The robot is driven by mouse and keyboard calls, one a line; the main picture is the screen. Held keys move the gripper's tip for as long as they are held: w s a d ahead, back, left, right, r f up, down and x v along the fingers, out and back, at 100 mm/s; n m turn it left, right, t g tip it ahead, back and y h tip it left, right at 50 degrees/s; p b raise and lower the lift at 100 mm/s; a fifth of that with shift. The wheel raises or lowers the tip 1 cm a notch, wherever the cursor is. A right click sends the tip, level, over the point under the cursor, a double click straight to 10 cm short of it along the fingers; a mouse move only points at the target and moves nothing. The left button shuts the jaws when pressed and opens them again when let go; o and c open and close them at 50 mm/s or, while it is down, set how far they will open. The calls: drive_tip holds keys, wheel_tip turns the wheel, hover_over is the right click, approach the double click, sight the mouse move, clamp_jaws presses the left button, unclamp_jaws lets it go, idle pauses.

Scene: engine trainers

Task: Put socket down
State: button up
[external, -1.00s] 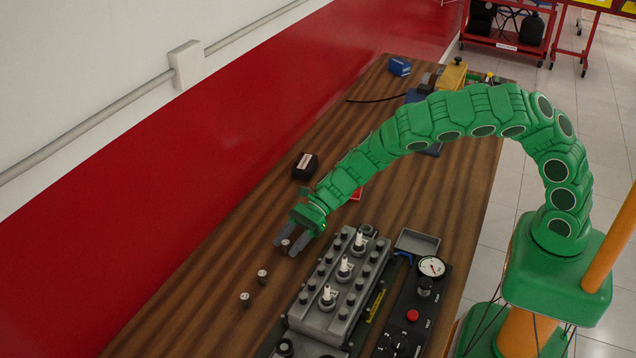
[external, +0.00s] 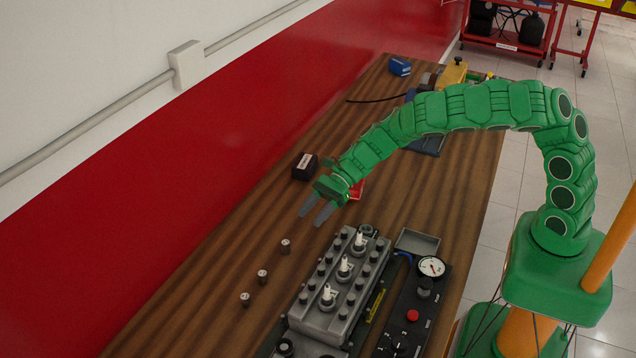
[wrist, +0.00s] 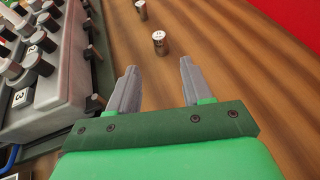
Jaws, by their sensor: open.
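Three small metal sockets stand upright in a slanting row on the wooden workbench (external: 215,290): the far one (external: 286,246), the middle one (external: 262,276) and the near one (external: 245,299). My gripper (external: 310,219) is open and empty, raised a little beyond and to the right of the far socket, apart from it. In the wrist view my gripper (wrist: 158,70) has its two grey fingers spread with only tabletop between them. One socket (wrist: 159,42) stands just ahead of the fingertips and another (wrist: 141,9) is farther off at the top edge.
An engine block (external: 335,285) with several numbered spark plugs stands right of the sockets. A control panel with a gauge (external: 432,267) is beside it. A black box (external: 305,166) sits by the red wall behind my gripper. The bench left of the block is mostly clear.

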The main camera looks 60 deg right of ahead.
drive_tip(key=shift+v, duration=0.8)
